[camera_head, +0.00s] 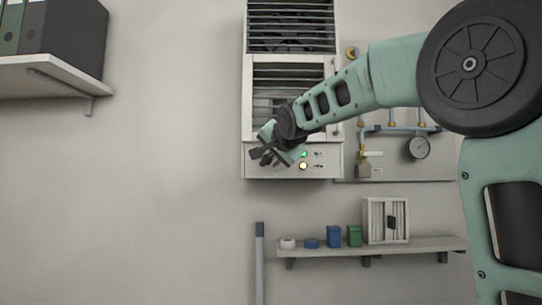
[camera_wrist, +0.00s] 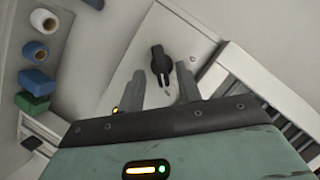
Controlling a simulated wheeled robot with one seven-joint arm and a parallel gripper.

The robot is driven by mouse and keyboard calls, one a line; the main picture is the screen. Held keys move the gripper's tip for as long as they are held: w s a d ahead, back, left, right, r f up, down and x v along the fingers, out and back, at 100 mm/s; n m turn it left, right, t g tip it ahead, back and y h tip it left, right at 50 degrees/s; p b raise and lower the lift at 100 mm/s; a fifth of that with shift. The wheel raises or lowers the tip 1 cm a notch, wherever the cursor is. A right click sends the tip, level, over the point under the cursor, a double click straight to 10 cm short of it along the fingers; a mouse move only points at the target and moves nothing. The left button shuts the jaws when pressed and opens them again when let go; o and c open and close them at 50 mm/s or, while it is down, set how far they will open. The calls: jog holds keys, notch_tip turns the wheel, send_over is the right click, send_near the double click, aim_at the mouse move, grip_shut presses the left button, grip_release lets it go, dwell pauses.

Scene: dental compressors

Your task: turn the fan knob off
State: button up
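The fan knob (camera_wrist: 160,62) is a black pointer-shaped knob on the white control panel (camera_wrist: 128,78) in the wrist view. The fan unit is the tall white louvred box on the wall, with its lower panel (camera_head: 330,168) in the head view. My gripper (camera_head: 264,156) is in front of the panel's left part, and the knob is hidden there. In the wrist view my gripper (camera_wrist: 160,75) is open, its two fingers apart, with the knob just beyond the fingertips. No contact is visible.
A gauge (camera_head: 419,147) with pipes is on the wall right of the unit. A low shelf (camera_head: 400,245) holds tape rolls, a blue bin, a green bin and a small white cabinet. A binder shelf (camera_head: 45,68) is at upper left. The wall left of the unit is clear.

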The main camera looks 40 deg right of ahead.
jog(key=shift+w+d, duration=0.2)
jog(key=shift+w, duration=0.15)
grip_shut()
